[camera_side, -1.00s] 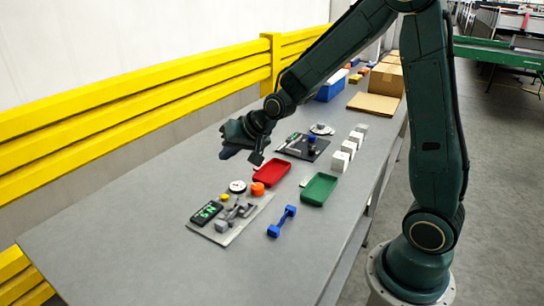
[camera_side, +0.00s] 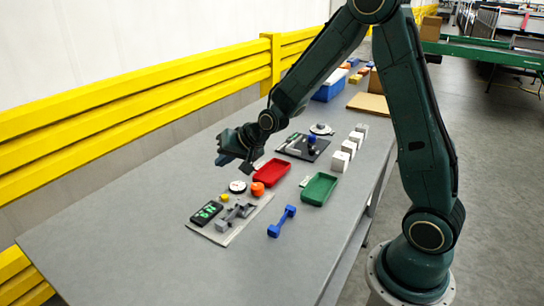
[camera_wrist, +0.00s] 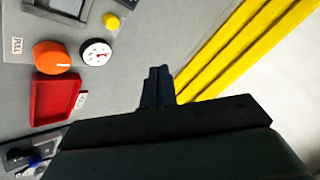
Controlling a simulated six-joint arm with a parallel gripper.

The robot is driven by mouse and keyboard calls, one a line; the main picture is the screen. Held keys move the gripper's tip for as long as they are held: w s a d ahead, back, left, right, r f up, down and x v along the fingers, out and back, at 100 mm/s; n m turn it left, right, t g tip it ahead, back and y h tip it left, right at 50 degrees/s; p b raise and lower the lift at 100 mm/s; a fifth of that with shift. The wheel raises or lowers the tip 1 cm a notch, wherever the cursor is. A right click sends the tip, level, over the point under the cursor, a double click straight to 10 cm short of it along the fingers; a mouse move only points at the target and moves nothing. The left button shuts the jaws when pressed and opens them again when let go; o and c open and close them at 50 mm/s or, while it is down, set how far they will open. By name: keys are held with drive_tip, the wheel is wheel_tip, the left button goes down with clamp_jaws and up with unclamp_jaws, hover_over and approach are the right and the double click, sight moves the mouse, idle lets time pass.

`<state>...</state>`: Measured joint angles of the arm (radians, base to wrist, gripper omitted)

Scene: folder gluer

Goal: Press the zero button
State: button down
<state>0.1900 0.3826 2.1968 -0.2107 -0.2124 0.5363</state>
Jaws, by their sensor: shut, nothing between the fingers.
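A small round yellow button (camera_side: 224,198) sits beside the dark display with green digits (camera_side: 207,213) on the grey plate at the front left. I see no readable word on the button. It also shows at the top of the wrist view (camera_wrist: 111,22). My gripper (camera_side: 222,161) is shut and empty, above the table behind the button and apart from it.
Close by are an orange knob (camera_side: 257,189), a red tray (camera_side: 272,173), a grey clamp-like part (camera_side: 237,213), a blue dumbbell-shaped part (camera_side: 282,221) and a green tray (camera_side: 319,188). A yellow rail (camera_side: 150,95) runs along the far side. The table's left front is clear.

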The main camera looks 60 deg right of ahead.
hover_over(228, 201)
drive_tip(key=shift+f, duration=4.25)
drive_tip(key=shift+f, duration=0.9)
drive_tip(key=shift+r, duration=0.9)
drive_tip(key=shift+r, duration=2.5)
